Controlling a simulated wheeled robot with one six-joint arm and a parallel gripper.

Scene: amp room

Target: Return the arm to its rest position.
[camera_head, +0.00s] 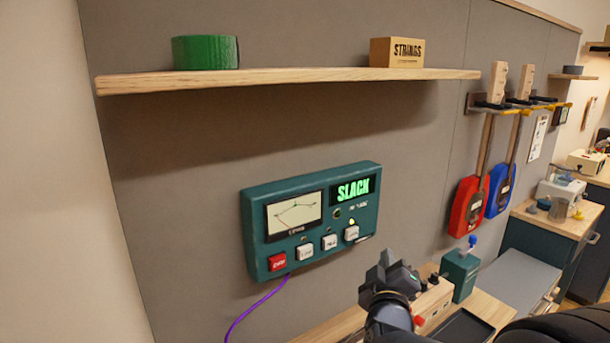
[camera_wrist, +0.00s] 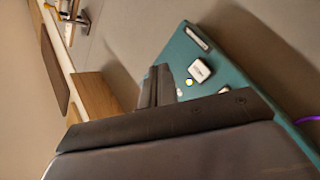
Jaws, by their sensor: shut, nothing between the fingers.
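My gripper (camera_head: 388,272) is in the lower middle of the head view, dark and shut with nothing held. It appears in front of and below the right end of a teal wall panel (camera_head: 368,203), which has a meter, a lit display reading "SLACK", a red button and several white buttons. In the wrist view my gripper's dark fingers (camera_wrist: 160,85) lie across the middle, and the teal panel (camera_wrist: 215,55) shows behind them with a white button and a lit yellow lamp. Whether the fingers touch the panel cannot be told.
A wooden shelf (camera_head: 290,77) above holds a green tape roll (camera_head: 205,52) and a "STRINGS" box (camera_head: 397,52). A purple cable (camera_head: 250,308) hangs below the panel. Red (camera_head: 468,205) and blue (camera_head: 500,190) guitars hang at right. A bench (camera_head: 480,306) with a teal box (camera_head: 459,275) lies below.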

